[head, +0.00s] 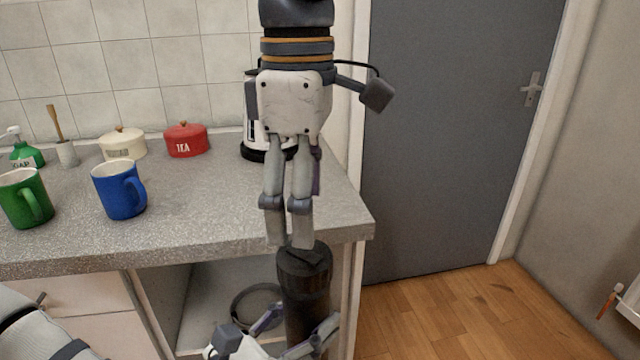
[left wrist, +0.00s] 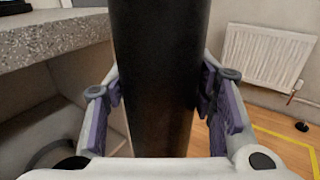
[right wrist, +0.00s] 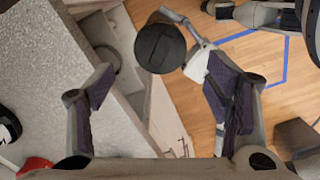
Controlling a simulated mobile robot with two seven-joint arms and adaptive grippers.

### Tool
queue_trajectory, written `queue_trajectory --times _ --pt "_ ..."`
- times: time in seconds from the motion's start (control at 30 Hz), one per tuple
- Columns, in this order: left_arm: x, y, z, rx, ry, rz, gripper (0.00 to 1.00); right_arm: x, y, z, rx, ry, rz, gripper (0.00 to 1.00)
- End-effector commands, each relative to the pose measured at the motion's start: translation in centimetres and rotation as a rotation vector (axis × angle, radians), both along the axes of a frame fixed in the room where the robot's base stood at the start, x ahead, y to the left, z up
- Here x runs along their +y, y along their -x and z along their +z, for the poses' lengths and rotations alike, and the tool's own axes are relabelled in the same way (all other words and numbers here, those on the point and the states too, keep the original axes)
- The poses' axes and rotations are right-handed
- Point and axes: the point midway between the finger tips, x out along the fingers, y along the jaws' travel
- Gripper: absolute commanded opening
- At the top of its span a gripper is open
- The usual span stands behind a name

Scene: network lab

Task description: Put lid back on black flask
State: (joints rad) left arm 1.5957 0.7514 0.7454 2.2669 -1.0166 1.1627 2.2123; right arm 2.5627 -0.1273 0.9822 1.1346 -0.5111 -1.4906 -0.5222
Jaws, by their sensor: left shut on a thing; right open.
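The black flask (head: 306,312) stands upright in front of the counter's edge, below its top. My left gripper (head: 300,326) is shut around the body of the flask, which also fills the middle of the left wrist view (left wrist: 160,75). The black lid (head: 303,268), with a ribbed side and a bar across its top, sits on the flask's upper end. In the right wrist view the round lid (right wrist: 160,47) shows from above. My right gripper (head: 288,238) points down, open and empty, just above the lid. I cannot tell if the lid is screwed tight.
The grey counter (head: 200,215) holds a blue mug (head: 118,190), a green mug (head: 24,198), a red tea tin (head: 186,140), a cream tin (head: 122,143) and a white-and-black appliance (head: 252,140) behind my right arm. An open shelf lies under the counter. The floor to the right is clear.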

Motion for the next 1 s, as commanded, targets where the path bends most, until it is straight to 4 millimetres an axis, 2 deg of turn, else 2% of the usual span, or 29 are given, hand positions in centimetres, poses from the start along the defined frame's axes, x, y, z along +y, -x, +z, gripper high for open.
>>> queue_trajectory --times 0.33,0.7,0.83,1.0 --pt "0.0 0.0 0.2 -0.004 0.002 0.0 0.0 0.0 0.0 -0.4 -0.001 0.002 0.006 0.72" --pt "0.0 0.0 0.2 -0.004 0.002 0.0 0.0 0.0 0.0 -6.3 0.0 0.002 0.005 0.72" --pt "0.0 0.0 0.2 -0.004 0.002 0.0 0.0 0.0 0.0 -7.5 -0.001 0.001 0.004 0.72" --pt "0.0 0.0 0.2 -0.005 0.002 0.0 0.0 0.0 0.0 -8.0 -0.002 0.0 0.004 0.72"
